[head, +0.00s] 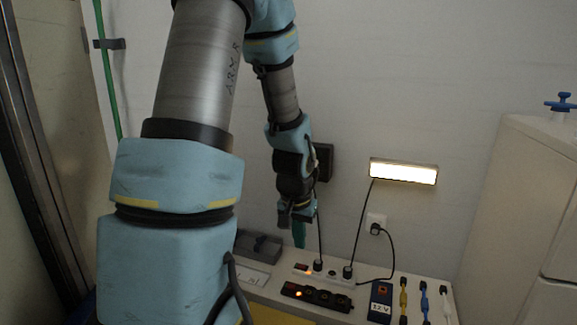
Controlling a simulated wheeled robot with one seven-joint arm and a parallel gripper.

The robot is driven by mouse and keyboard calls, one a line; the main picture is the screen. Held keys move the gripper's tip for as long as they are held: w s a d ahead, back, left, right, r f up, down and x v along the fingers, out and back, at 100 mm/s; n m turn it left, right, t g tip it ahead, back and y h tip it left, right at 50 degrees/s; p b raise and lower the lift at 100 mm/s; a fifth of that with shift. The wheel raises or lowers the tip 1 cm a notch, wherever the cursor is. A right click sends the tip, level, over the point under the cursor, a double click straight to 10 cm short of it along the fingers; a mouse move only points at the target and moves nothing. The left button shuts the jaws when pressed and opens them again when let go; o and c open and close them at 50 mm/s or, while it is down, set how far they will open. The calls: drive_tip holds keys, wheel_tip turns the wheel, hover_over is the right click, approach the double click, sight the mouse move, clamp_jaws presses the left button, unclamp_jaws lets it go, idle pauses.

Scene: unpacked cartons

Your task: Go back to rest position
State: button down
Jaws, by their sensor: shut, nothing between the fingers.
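My gripper (299,232) hangs at the end of my arm, pointing down in the middle of the head view. It is above the back part of the white bench top, close to the power strips. Its fingers are together and I see nothing held between them. My blue and grey arm links fill the left and upper middle and hide part of the bench.
A white power strip (333,276) with plugs and a black power strip (317,297) lie below my gripper. A lit lamp (403,172) and a wall socket (376,221) are on the wall, with hanging cables. A grey tray (258,246) is left; a white cabinet (510,215) stands right.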

drive_tip(key=s+a+r+n+p, duration=0.3)
drive_tip(key=s+a+r, duration=0.5)
drive_tip(key=a+r, duration=0.15)
drive_tip(key=w+d+p+v, duration=0.1)
drive_tip(key=w+p+v, duration=0.1)
drive_tip(key=p+v, duration=1)
drive_tip(key=w+r+p+v, duration=0.1)
drive_tip(key=w+p+v, duration=0.2)
drive_tip(key=p+v, duration=0.9)
drive_tip(key=w+d+p+v, duration=0.1)
drive_tip(key=w+p+v, duration=0.1)
drive_tip(key=p+v, duration=1.1)
drive_tip(key=shift+w+d+r+g+y, duration=0.2)
drive_tip(key=shift+d+r+g+y, duration=0.1)
drive_tip(key=shift+d+r+g, duration=0.1)
